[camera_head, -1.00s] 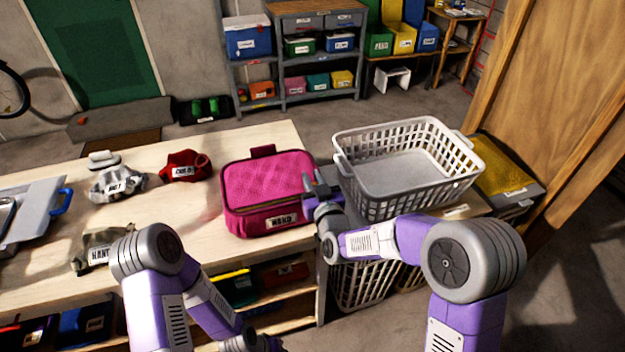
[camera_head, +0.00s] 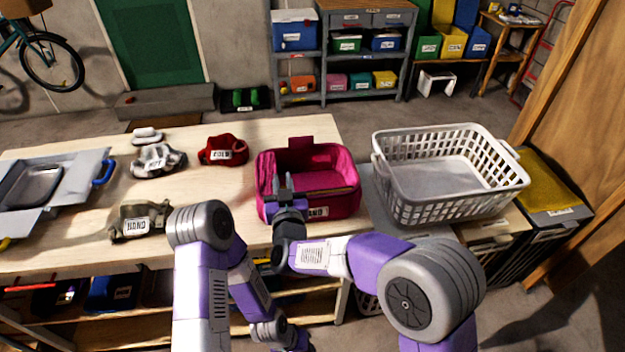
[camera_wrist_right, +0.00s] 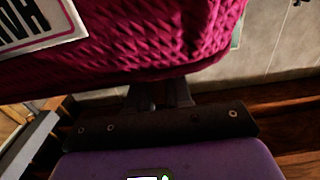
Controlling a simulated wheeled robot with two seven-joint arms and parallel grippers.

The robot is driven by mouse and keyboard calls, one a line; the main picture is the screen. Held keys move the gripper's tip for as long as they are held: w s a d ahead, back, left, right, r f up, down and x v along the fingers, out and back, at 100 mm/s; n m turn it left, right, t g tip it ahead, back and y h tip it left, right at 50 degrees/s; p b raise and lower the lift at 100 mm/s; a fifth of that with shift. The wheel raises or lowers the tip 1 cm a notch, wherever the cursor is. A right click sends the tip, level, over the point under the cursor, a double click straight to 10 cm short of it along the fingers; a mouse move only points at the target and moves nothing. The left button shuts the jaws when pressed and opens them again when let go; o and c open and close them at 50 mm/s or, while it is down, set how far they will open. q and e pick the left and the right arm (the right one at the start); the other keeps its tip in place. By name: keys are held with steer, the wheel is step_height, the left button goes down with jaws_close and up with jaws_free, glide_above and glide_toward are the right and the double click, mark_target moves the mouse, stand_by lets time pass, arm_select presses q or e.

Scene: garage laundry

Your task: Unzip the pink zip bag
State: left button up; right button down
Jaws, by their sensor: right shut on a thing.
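The pink zip bag (camera_head: 343,204) stands upright on the wooden table near its front right edge. Its top is open, showing the pink interior, with a yellowish strip along the rim at the right. A white label reading "HAND" is on its front, partly covered by my right gripper (camera_head: 282,188). That gripper is shut at the bag's front left rim; the part it grips is hidden. In the right wrist view the bag's quilted wall (camera_wrist_right: 160,40) fills the top, just above the fingers (camera_wrist_right: 158,97). My left arm hangs low before the table; its gripper's fingers cannot be made out.
A white laundry basket (camera_head: 445,205) stands right of the bag. Red (camera_head: 223,151), grey (camera_head: 158,161) and olive (camera_head: 142,220) cloth bundles and a metal tray (camera_head: 33,187) lie to the left on the table (camera_head: 215,205). The table between bundles and bag is clear.

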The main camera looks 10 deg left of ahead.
mark_target(271, 193)
steer(key=shift+s+a, duration=0.3)
steer(key=shift+a, duration=0.4)
steer(key=shift+s+a, duration=0.3)
steer(key=shift+a, duration=0.4)
steer(key=c, duration=1.1)
jaws_free()
steer(key=p+v, duration=0.1)
steer(key=v, duration=0.6)
steer(key=shift+s+d, duration=0.15)
steer(key=shift+s, duration=0.1)
